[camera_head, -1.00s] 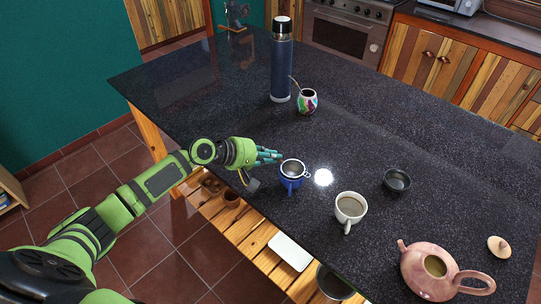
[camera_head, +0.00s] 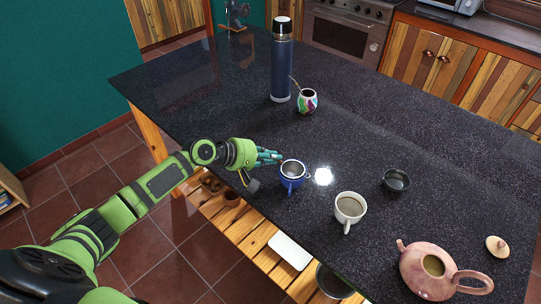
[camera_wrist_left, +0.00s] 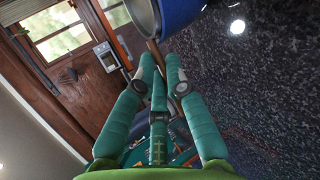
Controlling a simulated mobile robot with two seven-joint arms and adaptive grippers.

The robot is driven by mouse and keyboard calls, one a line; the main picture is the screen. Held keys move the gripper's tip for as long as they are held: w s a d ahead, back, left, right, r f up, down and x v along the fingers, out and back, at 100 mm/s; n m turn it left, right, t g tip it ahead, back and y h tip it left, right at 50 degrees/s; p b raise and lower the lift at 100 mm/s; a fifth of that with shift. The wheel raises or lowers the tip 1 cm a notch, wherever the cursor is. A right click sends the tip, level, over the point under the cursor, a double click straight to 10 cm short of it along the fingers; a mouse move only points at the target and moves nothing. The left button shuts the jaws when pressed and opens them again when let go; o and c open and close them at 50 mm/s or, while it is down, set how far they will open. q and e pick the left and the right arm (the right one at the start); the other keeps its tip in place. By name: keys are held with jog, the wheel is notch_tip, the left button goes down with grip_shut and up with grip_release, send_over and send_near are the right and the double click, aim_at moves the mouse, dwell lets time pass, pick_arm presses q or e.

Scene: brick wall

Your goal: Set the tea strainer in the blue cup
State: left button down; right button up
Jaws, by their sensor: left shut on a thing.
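The blue cup (camera_head: 290,183) stands near the front edge of the dark counter. The metal tea strainer (camera_head: 293,168) shows at the cup's mouth, its bowl within the rim; whether it rests fully on the rim I cannot tell. My left gripper (camera_head: 272,157) is just left of the cup, its teal fingers close to the strainer. In the left wrist view the fingers (camera_wrist_left: 160,75) are closed together on a thin tan part below the cup (camera_wrist_left: 178,12) and the strainer (camera_wrist_left: 144,16), seemingly the strainer's handle. My right gripper is not in view.
A white cup (camera_head: 350,208) stands right of the blue cup, with a small dark bowl (camera_head: 396,181) beyond. A pink teapot (camera_head: 425,275) and its lid (camera_head: 497,246) are at the right.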

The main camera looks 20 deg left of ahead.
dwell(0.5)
pick_arm(q)
jog(key=c, duration=1.2)
grip_release()
jog(key=shift+s+a, duration=0.1)
jog(key=shift+s+a+r, duration=0.2)
jog(key=v, duration=1.1)
jog(key=shift+s, duration=0.1)
